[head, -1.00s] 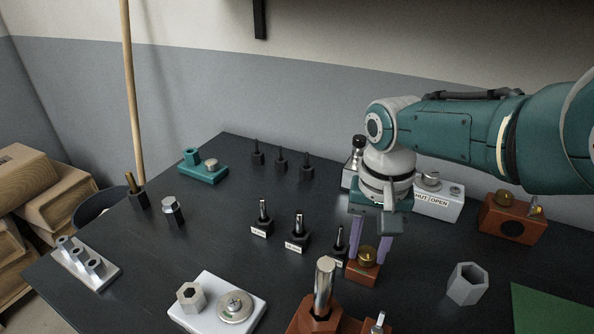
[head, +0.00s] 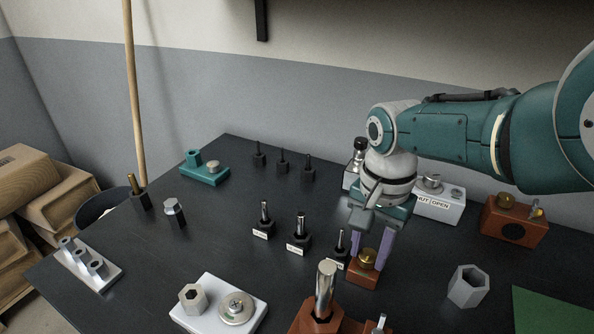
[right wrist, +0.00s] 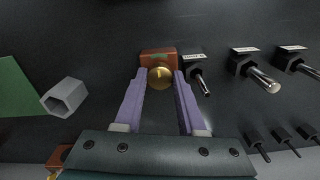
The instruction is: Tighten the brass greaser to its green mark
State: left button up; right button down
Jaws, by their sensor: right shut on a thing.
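The brass greaser (head: 368,256) is a round brass cap on a small orange-brown block (head: 362,276), near the front middle of the table. In the right wrist view the cap (right wrist: 161,78) sits between my fingertips, with a thin dark line on its top. A green patch (right wrist: 160,56) shows on the block just beyond the cap. My right gripper (head: 370,254) points down with its purple fingers on either side of the cap and is shut on it. My left gripper is not in view.
Black holders with metal pins (head: 299,240) stand left of the greaser, one very near the fingers. A grey hex socket (head: 467,286) stands to the right. A brown block with a brass knob (head: 514,222) and a white SHUT/OPEN box (head: 440,207) are behind. An orange-brown fixture (head: 318,318) is in front.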

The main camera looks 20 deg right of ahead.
aim_at(369, 254)
jog(key=c, duration=0.5)
grip_release()
notch_tip(369, 254, up, 9)
jog(key=p, duration=0.7)
jog(key=shift+f+p, duration=0.1)
jog(key=shift+p, duration=0.25)
jog(key=shift+r+p, duration=0.35)
jog(key=shift+r, duration=0.25)
